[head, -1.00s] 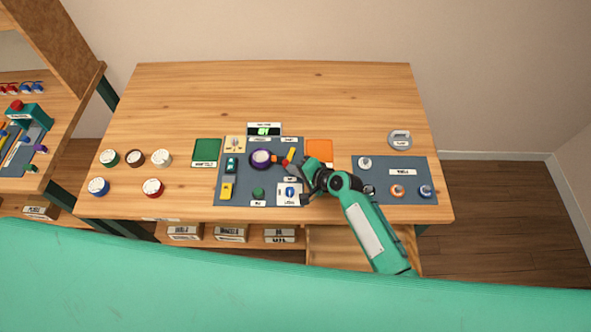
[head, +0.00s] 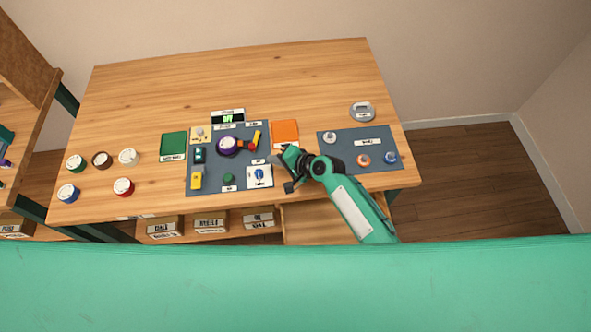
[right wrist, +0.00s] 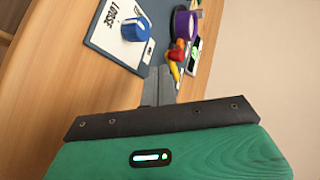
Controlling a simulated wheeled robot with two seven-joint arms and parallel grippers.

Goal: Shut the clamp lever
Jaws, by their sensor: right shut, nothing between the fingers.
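The blue-grey panel (head: 210,185) on the table carries a purple round fixture (head: 229,146) with a red part (head: 247,146) and a yellow lever-like piece (head: 256,138) sticking out to its right. I cannot tell for sure which part is the clamp lever. In the right wrist view the purple fixture (right wrist: 183,22), red part (right wrist: 176,54) and yellow piece (right wrist: 174,70) sit beyond my fingers. A blue knob (head: 259,174) stands on a white plate; in the right wrist view this reads LOOSE (right wrist: 119,17). My right gripper (head: 273,159) is shut and empty, right of these parts. My left gripper is out of view.
A yellow toy-like block (head: 196,181), a dark green block (head: 199,155) and a green knob (head: 228,179) share the panel. Several round dials stand left; another panel (head: 345,143) is right.

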